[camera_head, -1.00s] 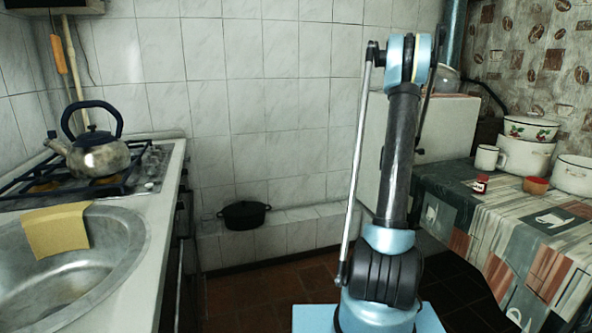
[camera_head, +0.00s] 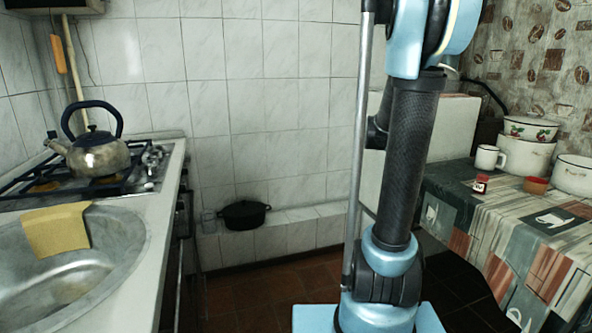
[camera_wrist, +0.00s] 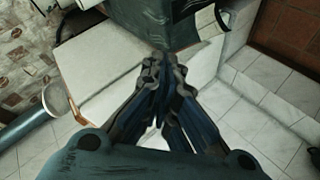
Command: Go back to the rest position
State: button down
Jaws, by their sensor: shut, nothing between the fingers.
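My gripper (camera_wrist: 160,68) shows in the wrist view with its dark fingers drawn together at the tips and nothing held between them. Below it in that view are a pale box-like surface (camera_wrist: 85,62) and white wall tiles (camera_wrist: 255,120). The gripper does not show in the head view. There my blue and black arm stands upright right of the middle, and its upper end runs out of the top of the picture.
A kettle (camera_head: 97,155) stands on the stove (camera_head: 140,178) at left, behind a sink (camera_head: 70,270) with a yellow cloth (camera_head: 56,230). A black pot (camera_head: 244,215) sits on a tiled ledge. At right, a table (camera_head: 500,215) bears a mug (camera_head: 488,158), a red jar (camera_head: 480,184) and enamel pots (camera_head: 525,157).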

jog(key=s+a+f+g+y, duration=0.2)
jog(key=s+a+f, duration=0.3)
jog(key=s, duration=0.6)
jog(key=s+a+f+g+y, duration=0.2)
jog(key=s+a+f, duration=0.3)
jog(key=s+a, duration=0.4)
jog(key=s+a+f+m+g+y, duration=0.1)
jog(key=s+a+f+y, duration=0.3)
jog(key=s+a, duration=0.4)
jog(key=s+f, duration=0.1)
jog(key=s, duration=0.6)
jog(key=shift+f+g, duration=0.35)
jog(key=shift+g, duration=0.05)
jog(key=shift+s, duration=0.1)
